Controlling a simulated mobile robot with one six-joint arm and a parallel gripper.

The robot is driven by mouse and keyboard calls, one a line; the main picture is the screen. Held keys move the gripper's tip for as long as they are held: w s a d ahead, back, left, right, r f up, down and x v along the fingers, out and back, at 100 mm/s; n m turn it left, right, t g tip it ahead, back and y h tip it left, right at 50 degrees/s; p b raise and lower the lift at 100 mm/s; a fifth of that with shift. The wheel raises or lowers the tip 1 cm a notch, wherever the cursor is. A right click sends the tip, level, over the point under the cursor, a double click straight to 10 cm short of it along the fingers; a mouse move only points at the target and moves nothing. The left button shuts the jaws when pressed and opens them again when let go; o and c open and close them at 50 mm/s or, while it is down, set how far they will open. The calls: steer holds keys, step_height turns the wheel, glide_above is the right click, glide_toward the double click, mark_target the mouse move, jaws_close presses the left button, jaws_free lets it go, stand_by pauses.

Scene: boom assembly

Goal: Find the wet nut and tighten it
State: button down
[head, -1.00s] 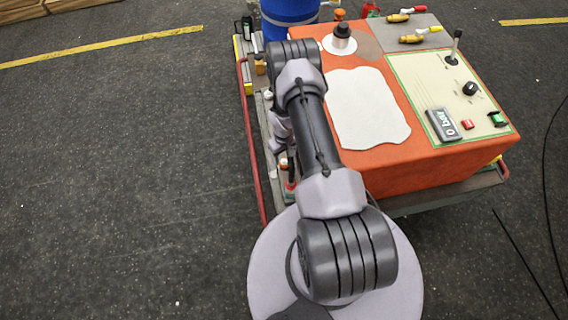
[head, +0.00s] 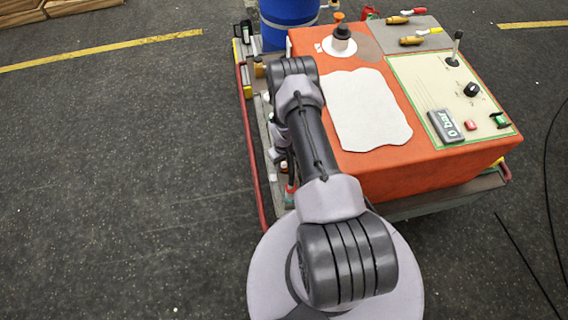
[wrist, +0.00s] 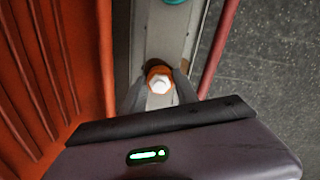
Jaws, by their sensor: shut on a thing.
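In the wrist view my gripper (wrist: 158,92) is shut on a small orange fitting (wrist: 155,71) with a white, faceted top. A grey finger lies on each side of it. The fitting stands over a pale metal strip (wrist: 165,40). I cannot tell whether it is a nut, and no wetness shows on it. In the head view my arm runs along the left side of the orange box and hides most of the gripper and what it holds.
The orange box (head: 440,172) fills the right side, with a control panel (head: 425,80) on top. A red rail (head: 250,150) runs along the cart's left edge. A blue drum (head: 288,20) stands behind.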

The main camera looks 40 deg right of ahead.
mark_target(283, 165)
steer(key=shift+m+b, duration=0.55)
steer(key=shift+m, duration=0.55)
steer(key=shift+m+b, duration=0.65)
steer(key=shift+m, duration=1.15)
steer(key=c, duration=0.9)
jaws_free()
steer(key=shift+c, duration=0.2)
steer(key=shift+r, duration=0.15)
step_height(283, 165, up, 17)
steer(key=p, duration=0.6)
steer(key=shift+a+p, duration=0.15)
steer(key=shift+p, duration=0.15)
